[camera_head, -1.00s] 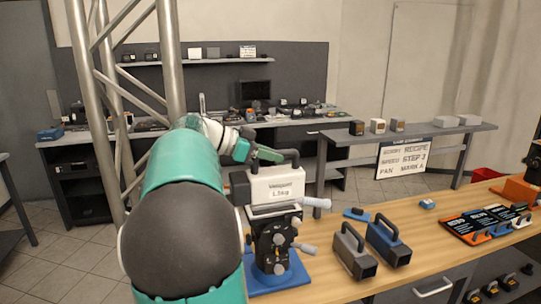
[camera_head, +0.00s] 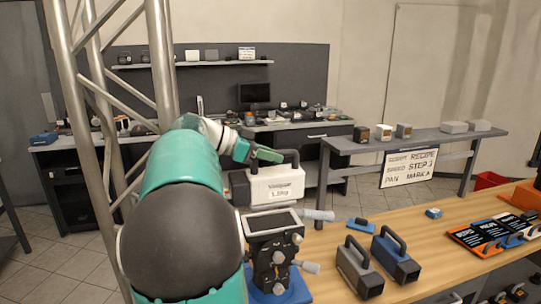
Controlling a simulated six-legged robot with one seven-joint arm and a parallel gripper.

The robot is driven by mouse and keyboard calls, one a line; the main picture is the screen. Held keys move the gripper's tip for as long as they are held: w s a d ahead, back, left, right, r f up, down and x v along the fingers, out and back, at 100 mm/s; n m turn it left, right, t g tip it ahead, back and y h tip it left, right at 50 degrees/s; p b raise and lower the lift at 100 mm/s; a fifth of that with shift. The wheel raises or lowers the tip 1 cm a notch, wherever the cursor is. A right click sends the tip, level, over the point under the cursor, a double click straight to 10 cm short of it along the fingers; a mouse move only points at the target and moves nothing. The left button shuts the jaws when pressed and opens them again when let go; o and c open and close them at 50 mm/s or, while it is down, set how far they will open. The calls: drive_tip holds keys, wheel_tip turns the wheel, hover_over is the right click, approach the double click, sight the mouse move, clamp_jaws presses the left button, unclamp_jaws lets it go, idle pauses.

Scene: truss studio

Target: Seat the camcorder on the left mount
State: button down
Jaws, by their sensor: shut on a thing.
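The white camcorder (camera_head: 277,184) has a dark lens end, a dark top handle and a label that seems to read 1.5kg. My gripper (camera_head: 268,154) is shut on its handle and holds it roughly level. A mount (camera_head: 272,252) with a flat, dark-topped plate (camera_head: 272,222) and grey knobs stands on a blue base at the table's left end. The camcorder shows just above and behind the plate; I cannot tell the exact gap. I see no second mount. My arm hides the area left of the mount.
A grey camcorder (camera_head: 358,268) and a blue one (camera_head: 395,258) stand right of the mount on the wooden table (camera_head: 430,236). Small blue pieces (camera_head: 361,224) and dark cards (camera_head: 473,240) lie beyond. A metal truss (camera_head: 165,70) rises at left.

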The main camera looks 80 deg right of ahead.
sight(261, 172)
drive_tip(key=shift+d+f, duration=0.15)
drive_tip(key=shift+d, duration=0.55)
drive_tip(key=shift+a, duration=0.4)
drive_tip(key=shift+d+f, duration=0.2)
drive_tip(key=shift+f, duration=0.15)
drive_tip(key=shift+a+f, duration=0.2)
drive_tip(key=shift+f, duration=0.25)
drive_tip(key=shift+d+f, duration=0.15)
drive_tip(key=shift+f, duration=1.8)
drive_tip(key=shift+a, duration=0.3)
drive_tip(key=shift+f, duration=0.55)
